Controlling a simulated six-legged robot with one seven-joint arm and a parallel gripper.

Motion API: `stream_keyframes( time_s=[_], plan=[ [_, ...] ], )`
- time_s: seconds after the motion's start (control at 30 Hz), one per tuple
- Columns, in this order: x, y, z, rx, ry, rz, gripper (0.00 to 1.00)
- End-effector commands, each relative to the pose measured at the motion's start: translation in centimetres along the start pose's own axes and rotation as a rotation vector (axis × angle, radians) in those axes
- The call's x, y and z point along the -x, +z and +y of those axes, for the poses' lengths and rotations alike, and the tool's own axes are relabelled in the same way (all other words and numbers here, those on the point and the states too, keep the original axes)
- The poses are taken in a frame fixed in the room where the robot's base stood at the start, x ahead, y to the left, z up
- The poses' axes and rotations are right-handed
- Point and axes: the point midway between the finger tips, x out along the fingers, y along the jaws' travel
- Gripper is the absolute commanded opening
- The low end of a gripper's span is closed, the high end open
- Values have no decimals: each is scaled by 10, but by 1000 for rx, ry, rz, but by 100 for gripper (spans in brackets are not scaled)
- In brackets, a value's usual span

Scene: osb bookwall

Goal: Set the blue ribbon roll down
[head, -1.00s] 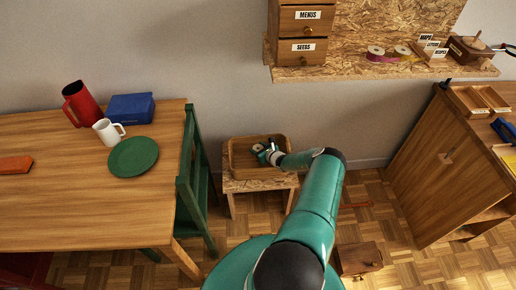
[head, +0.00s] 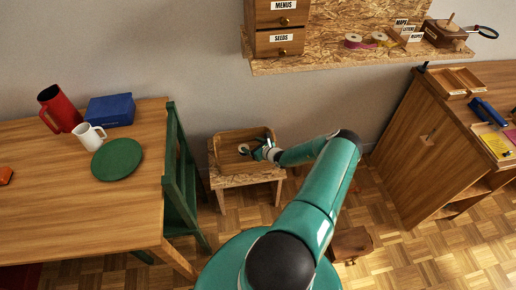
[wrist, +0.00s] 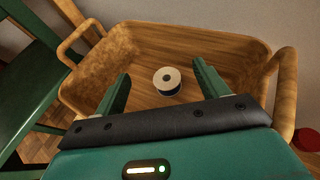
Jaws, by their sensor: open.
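The blue ribbon roll (wrist: 167,82) lies flat on the floor of a wooden tray, its pale top face up and a dark blue band around its side. In the head view the roll (head: 244,149) is a small pale disc beside my gripper (head: 262,150). The wooden tray (wrist: 215,37) has raised walls and two handles; in the head view it (head: 222,135) sits on a low stool. My gripper (wrist: 158,88) is open, its two green fingers apart on either side of the roll and nearer the camera. I see no contact between fingers and roll.
The OSB-topped stool (head: 235,179) stands against the wall. A green chair (head: 178,175) is close on its left, by a table (head: 60,215). A shelf (head: 340,58) with ribbon rolls hangs above right. A wooden cabinet (head: 425,150) stands at the right.

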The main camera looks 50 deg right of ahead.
Motion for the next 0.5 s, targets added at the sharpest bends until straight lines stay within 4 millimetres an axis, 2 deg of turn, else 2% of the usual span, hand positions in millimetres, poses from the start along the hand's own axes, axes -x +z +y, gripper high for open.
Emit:
stream_keyframes(
  time_s=[0.1, 0.2, 0.5],
  plan=[
    [23, 0, -1, -1, -1, 0, 73],
    [36, 0, 0, 0, -1, 0, 73],
    [43, 2, 1, 6, 4, 0, 73]
  ],
)
